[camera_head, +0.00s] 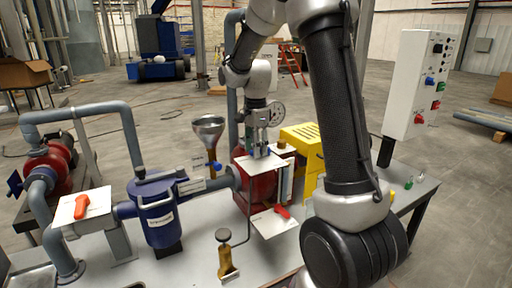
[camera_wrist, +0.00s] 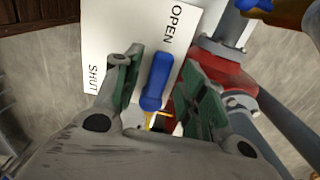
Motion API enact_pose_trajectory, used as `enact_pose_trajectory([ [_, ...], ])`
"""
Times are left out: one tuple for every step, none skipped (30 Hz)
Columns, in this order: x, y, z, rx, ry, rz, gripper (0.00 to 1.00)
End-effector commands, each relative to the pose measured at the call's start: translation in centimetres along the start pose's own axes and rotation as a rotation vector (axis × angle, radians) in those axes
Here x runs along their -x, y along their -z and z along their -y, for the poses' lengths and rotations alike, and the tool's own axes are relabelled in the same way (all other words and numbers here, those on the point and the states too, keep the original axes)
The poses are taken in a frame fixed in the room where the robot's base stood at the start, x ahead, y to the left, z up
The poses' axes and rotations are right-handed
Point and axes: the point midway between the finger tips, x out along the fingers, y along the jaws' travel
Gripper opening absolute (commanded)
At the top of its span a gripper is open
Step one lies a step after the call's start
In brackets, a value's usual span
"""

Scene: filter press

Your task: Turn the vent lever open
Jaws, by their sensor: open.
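The blue vent lever (camera_wrist: 157,80) shows in the wrist view against a white plate (camera_wrist: 130,25) marked OPEN at the upper right and SHUT at the left. My gripper (camera_wrist: 162,88) is open, with one green-padded finger on each side of the lever. A gap shows between the lever and the left finger; I cannot tell whether the right finger touches it. In the head view my gripper (camera_head: 262,146) points down over a white plate (camera_head: 256,162) beside the red vessel. The lever is not clear there, as my gripper covers that spot.
A red handle (camera_head: 283,212) lies on a lower plate; another red handle (camera_head: 82,206) is at the left. A yellow box (camera_head: 302,142) and control panel (camera_head: 418,85) are to the right.

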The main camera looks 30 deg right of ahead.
Motion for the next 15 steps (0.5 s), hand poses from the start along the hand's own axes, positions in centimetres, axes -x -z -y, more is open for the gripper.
enact_pose_trajectory([
  [0.1,0.0,0.0,0.0,0.0,0.0,0.41],
  [0.1,0.0,0.0,0.0,0.0,0.0,0.41],
  [0.4,0.0,0.0,0.0,0.002,0.0,0.41],
  [0.7,0.0,0.1,0.0,0.003,0.0,0.41],
  [1.1,0.0,0.1,0.0,0.003,0.0,0.41],
  [1.7,0.0,0.1,0.0,0.004,0.0,0.41],
  [2.2,0.0,0.1,0.0,0.004,0.0,0.41],
  [2.8,0.0,0.1,0.0,0.004,0.0,0.41],
  [3.8,0.0,0.1,0.0,0.005,0.0,0.41],
  [4.5,0.0,0.1,0.0,0.006,0.0,0.41],
  [5.2,0.0,0.1,0.0,0.005,0.0,0.41],
  [6.1,0.0,0.1,0.0,0.006,0.0,0.41],
  [6.8,0.0,0.1,0.0,0.004,0.0,0.41],
  [7.4,0.0,0.1,0.0,0.005,0.0,0.41],
  [8.3,0.0,0.1,0.0,0.005,0.0,0.41],
])
